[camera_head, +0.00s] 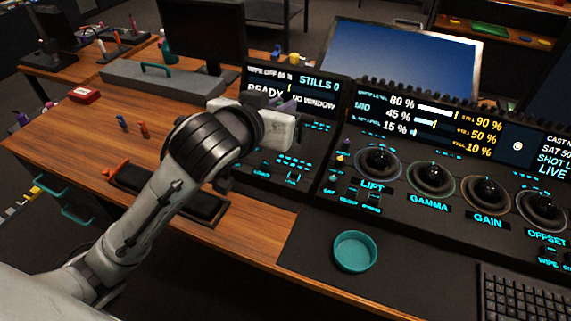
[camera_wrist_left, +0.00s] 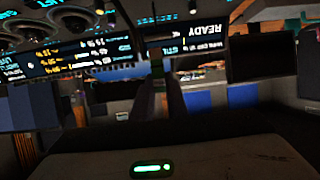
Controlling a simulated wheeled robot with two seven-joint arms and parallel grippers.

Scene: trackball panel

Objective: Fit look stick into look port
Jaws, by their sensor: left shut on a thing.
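My left gripper (camera_head: 287,117) hangs over the left part of the control panel, in front of the small screen reading READY. I cannot pick out the look port; the arm and gripper cover part of the panel there. My right gripper is not in view.
A black tray (camera_head: 205,208) lies below my arm. A teal dish (camera_head: 355,251) sits at the front. Trackballs, such as the LIFT one (camera_head: 379,160), and a keyboard (camera_head: 522,296) are right.

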